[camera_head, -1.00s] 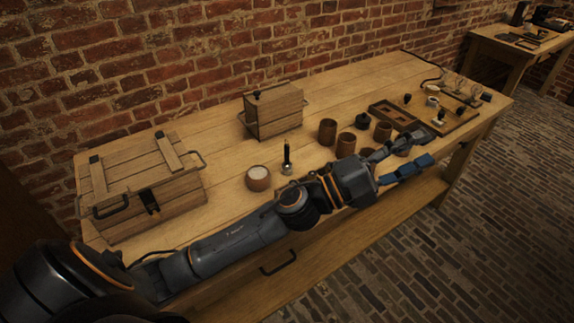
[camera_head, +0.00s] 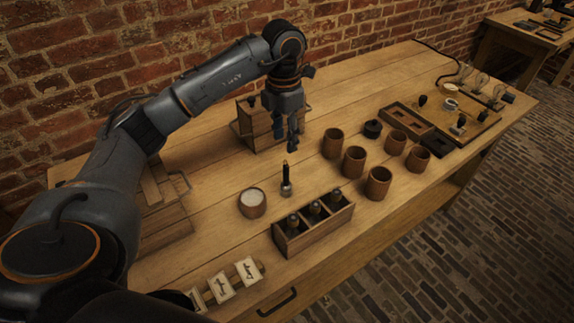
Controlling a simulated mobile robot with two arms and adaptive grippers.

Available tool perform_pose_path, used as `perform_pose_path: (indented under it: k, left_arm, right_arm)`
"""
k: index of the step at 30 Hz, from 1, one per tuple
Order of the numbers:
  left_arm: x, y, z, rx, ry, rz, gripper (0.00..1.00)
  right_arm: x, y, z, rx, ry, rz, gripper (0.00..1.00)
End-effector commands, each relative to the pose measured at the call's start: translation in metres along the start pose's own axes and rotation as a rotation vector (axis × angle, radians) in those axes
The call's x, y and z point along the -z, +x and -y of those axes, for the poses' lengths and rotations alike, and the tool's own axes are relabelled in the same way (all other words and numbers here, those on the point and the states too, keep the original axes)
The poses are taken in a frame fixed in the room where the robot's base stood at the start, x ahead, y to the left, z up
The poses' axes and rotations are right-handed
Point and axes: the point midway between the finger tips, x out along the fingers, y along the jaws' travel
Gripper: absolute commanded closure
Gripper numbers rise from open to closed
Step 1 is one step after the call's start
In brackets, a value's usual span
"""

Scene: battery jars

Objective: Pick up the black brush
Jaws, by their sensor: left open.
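A slim upright tool with a black handle and a shiny metal lower end (camera_head: 286,180) stands on the wooden table. It looks like the black brush, though its small size leaves this unsure. My left gripper (camera_head: 286,141) is open and empty, pointing down above and behind this tool, in front of the wooden box. The gripper and the tool are apart. The fingers partly hide the front of the box. My right gripper is not in view.
A cup of white powder (camera_head: 252,203) stands left of the tool. A wooden rack (camera_head: 312,228) with several small bottles is in front. Several brown jars (camera_head: 354,162) stand to the right. A wooden box (camera_head: 257,125) is behind. Cards (camera_head: 222,287) lie near the front edge.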

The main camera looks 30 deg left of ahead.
Motion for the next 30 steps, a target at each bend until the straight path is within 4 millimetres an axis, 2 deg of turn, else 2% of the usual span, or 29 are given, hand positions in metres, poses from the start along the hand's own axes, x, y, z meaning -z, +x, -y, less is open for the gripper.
perform_pose_path:
  k: [3,5,8,12,15,17,19,25,30]
  left_arm:
    - [0.003,0.005,-0.003,-0.009,-0.005,-0.012,0.57]
    - [0.003,0.014,-0.003,-0.009,-0.006,-0.015,0.57]
    - [0.004,0.034,-0.003,-0.008,-0.005,-0.016,0.57]
    - [0.004,0.061,-0.002,-0.007,-0.004,-0.014,0.57]
    - [0.003,0.075,-0.002,-0.007,-0.004,-0.011,0.57]
    - [0.003,0.081,-0.002,-0.007,-0.004,-0.01,0.57]
    - [0.003,0.084,-0.002,-0.007,-0.004,-0.01,0.57]
    - [0.002,0.105,0.002,-0.005,-0.003,-0.012,0.57]
    - [0.001,0.13,0.002,-0.007,-0.005,-0.01,0.57]
  right_arm:
    - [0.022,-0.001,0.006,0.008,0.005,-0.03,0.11]
    - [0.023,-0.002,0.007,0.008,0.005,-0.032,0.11]
    - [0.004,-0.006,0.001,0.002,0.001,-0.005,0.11]
    - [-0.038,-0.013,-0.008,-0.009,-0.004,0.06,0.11]
    - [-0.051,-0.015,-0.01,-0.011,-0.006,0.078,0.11]
    - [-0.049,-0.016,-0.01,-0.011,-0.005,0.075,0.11]
    - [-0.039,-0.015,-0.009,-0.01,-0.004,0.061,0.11]
    - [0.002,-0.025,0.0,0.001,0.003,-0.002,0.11]
    - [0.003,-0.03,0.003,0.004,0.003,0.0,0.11]
